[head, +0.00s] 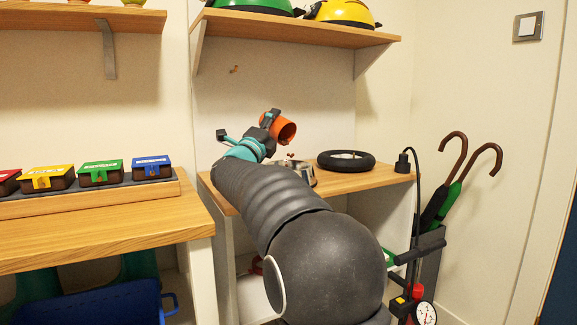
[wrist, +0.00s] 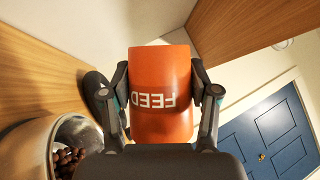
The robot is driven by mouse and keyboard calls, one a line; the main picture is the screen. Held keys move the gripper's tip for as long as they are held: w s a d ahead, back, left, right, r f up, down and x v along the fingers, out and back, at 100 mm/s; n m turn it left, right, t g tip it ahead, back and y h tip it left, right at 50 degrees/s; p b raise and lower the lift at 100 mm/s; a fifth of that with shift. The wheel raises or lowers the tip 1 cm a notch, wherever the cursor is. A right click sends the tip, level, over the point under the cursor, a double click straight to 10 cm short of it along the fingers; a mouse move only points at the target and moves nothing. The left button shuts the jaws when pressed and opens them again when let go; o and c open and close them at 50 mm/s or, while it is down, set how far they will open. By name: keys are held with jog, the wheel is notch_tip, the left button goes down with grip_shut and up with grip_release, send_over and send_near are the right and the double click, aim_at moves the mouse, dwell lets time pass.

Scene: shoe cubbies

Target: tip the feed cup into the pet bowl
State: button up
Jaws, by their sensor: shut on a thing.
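The orange feed cup (head: 286,129), marked FEED, is held tilted above the wooden bench. My gripper (head: 268,121) is shut on it; in the wrist view the fingers press both sides of the cup (wrist: 162,75). The pet bowl (wrist: 28,148) shows at the lower left of the wrist view, with brown pellets (wrist: 68,160) inside. In the head view the metallic bowl (head: 308,172) is mostly hidden behind my arm, below the cup. A few brown bits (head: 290,156) show between cup and bowl. The cup's inside is not clear.
A black ring-shaped object (head: 346,160) lies on the bench (head: 378,180), right of the bowl. A shelf (head: 300,28) with helmets hangs above. Small coloured boxes (head: 100,173) stand on the left counter. Umbrellas (head: 461,185) and a pump (head: 425,312) stand at the right.

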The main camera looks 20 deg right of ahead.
jog(key=shift+s+r+m, duration=0.1)
jog(key=shift+s+m, duration=0.05)
jog(key=shift+m, duration=0.35)
jog(key=n+y, duration=0.1)
jog(key=n, duration=0.1)
jog(key=w+f+n+y, duration=0.1)
jog(key=n, duration=0.1)
jog(key=shift+w+a+f+n+t, duration=0.1)
jog(key=shift+w+a+n+t, duration=0.1)
jog(key=shift+n+t, duration=0.2)
jog(key=shift+w+f+n+y, duration=0.2)
jog(key=shift+f+n+y, duration=0.4)
jog(key=shift+f+n, duration=0.4)
jog(key=shift+w+a+r+n+y, duration=0.1)
jog(key=shift+n+y, duration=0.2)
jog(key=shift+n, duration=0.1)
jog(key=shift+r+n+p, duration=0.3)
jog(key=shift+r+p, duration=0.1)
jog(key=shift+p, duration=0.5)
jog(key=shift+w+n+p, duration=0.15)
jog(key=shift+n+p, duration=0.15)
jog(key=shift+p, duration=0.2)
jog(key=w+n+y+p, duration=0.1)
jog(key=p, duration=0.4)
jog(key=f+n+g+y+p, duration=0.1)
jog(key=n+p, duration=0.1)
jog(key=p, duration=0.4)
jog(key=shift+w+a+f+g, duration=0.3)
jog(key=shift+w+a, duration=0.05)
jog(key=shift+w, duration=0.05)
